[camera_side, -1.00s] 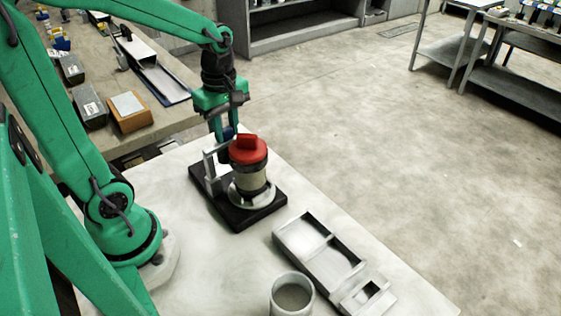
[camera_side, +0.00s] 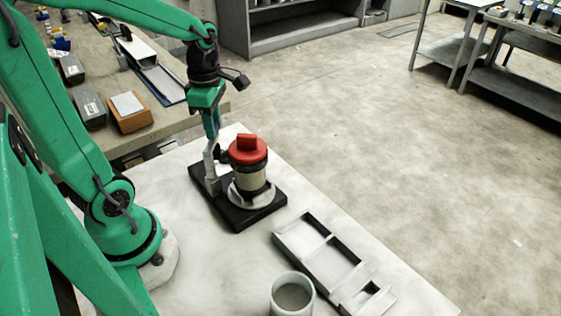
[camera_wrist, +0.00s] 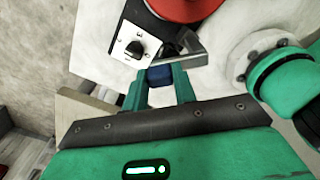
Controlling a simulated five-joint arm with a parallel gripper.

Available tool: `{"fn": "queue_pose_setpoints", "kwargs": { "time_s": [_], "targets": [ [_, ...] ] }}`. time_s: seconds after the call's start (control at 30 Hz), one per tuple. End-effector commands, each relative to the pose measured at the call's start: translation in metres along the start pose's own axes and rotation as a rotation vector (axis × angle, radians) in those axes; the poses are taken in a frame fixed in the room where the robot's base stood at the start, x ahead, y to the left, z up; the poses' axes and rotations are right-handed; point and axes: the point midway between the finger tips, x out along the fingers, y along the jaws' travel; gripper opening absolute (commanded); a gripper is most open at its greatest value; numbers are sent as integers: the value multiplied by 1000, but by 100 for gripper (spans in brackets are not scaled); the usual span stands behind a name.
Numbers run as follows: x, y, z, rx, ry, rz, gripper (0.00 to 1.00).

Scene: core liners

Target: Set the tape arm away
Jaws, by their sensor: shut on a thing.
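The tape arm (camera_side: 209,167) is a grey upright part on the black base plate (camera_side: 232,220). It also shows in the wrist view as a grey bar (camera_wrist: 192,56) with a blue grip (camera_wrist: 159,76) at its end. My gripper (camera_side: 213,145) is shut on that blue grip, pointing down at the back left of the base. Beside it the core liner (camera_side: 249,176), a pale cylinder with a red cap (camera_side: 248,150) and dark bands, stands upright on a light disc. The blue grip is hidden in the side view.
A grey divided tray (camera_side: 310,243) and a round grey cup (camera_side: 292,298) stand at the front of the pale table. A side bench (camera_side: 165,122) with boxes lies behind left.

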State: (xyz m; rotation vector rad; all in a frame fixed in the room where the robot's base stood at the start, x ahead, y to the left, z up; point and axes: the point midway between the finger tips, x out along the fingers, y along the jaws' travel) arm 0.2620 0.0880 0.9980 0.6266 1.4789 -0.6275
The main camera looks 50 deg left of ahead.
Motion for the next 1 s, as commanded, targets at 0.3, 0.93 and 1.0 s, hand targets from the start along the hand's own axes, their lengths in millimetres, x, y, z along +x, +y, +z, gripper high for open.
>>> {"fn": "queue_pose_setpoints", "kwargs": {
  "time_s": [0.3,0.93,1.0],
  "targets": [
    [-1,-1,-12,-216,-1,2,0],
    [-1,-2,-16,-297,-1,2,0],
    [-1,-2,-16,-297,-1,2,33]
  ]
}}
